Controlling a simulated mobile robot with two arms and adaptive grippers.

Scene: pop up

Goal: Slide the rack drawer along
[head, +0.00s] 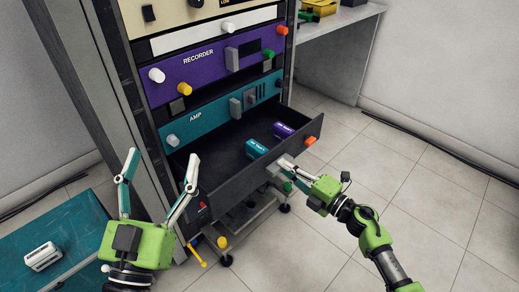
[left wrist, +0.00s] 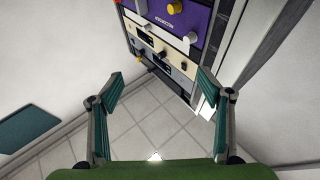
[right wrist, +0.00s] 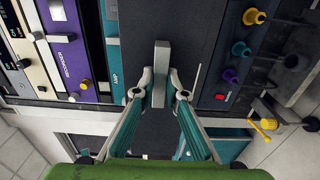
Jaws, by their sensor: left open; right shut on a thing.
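The black rack drawer (head: 243,176) stands pulled out of the rack, below the teal AMP unit. A teal box (head: 256,148) and a purple box (head: 283,129) lie inside it. My right gripper (head: 281,168) is at the drawer's front and is shut on its grey handle (right wrist: 161,62), which stands between the fingertips in the right wrist view. The head view partly hides this grip. My left gripper (head: 162,157) is open and empty, left of the drawer and in front of the rack's side. In the left wrist view its fingers (left wrist: 160,82) are spread with nothing between them.
The purple RECORDER unit (head: 212,70) sits above the AMP unit (head: 205,118). A teal surface (head: 75,230) with a white object (head: 42,256) is at lower left. A grey bench (head: 340,20) stands at upper right. The tiled floor on the right is mostly clear.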

